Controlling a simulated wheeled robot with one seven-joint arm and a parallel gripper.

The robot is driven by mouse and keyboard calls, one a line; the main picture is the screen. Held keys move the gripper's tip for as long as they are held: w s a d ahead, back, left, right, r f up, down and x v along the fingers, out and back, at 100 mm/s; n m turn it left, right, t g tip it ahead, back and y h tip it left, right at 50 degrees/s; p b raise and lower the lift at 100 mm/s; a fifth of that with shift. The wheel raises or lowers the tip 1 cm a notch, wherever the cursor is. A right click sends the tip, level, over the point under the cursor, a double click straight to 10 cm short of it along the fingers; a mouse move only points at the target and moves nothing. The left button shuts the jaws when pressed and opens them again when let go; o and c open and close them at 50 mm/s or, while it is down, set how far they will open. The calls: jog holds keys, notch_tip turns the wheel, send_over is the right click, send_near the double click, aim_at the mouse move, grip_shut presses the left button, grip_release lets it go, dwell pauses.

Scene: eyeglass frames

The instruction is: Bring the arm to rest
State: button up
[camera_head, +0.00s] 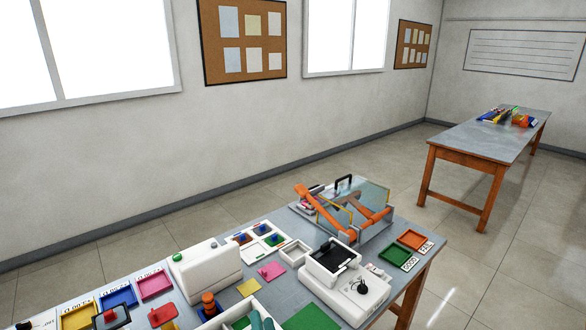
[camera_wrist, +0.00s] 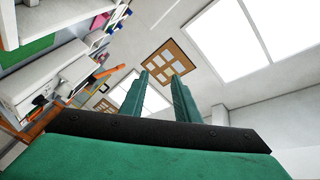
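My gripper (camera_wrist: 161,80) shows in the wrist view as two teal fingers standing apart, with nothing between them. It is open and empty. In the head view only the teal tips of my gripper (camera_head: 262,320) show at the bottom edge, in front of a white-rimmed tray with green in it. The rest of my arm is out of view there. The wrist view looks up past the fingers toward the wall and windows, with the work table's things at its left side.
The grey work table (camera_head: 215,261) is crowded: a white box (camera_head: 207,267), a white device (camera_head: 345,291), a clear-sided case with orange parts (camera_head: 345,210), coloured trays such as a green one (camera_head: 394,252), and a green mat (camera_head: 311,318). A second table (camera_head: 480,140) stands far right. Floor between is clear.

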jog(key=s+d+f+g+h, duration=0.15)
jog(key=s+f+h, duration=0.35)
jog(key=s+f, duration=0.95)
jog(key=s+d+n, duration=0.2)
jog(key=s+n, duration=0.1)
jog(key=s, duration=0.7)
jog(key=s+d+n, duration=0.3)
jog(key=s, duration=0.8)
jog(key=shift+d+r+n, duration=0.15)
jog(key=shift+r+n, duration=0.15)
jog(key=shift+n, duration=0.1)
jog(key=shift+w, duration=0.15)
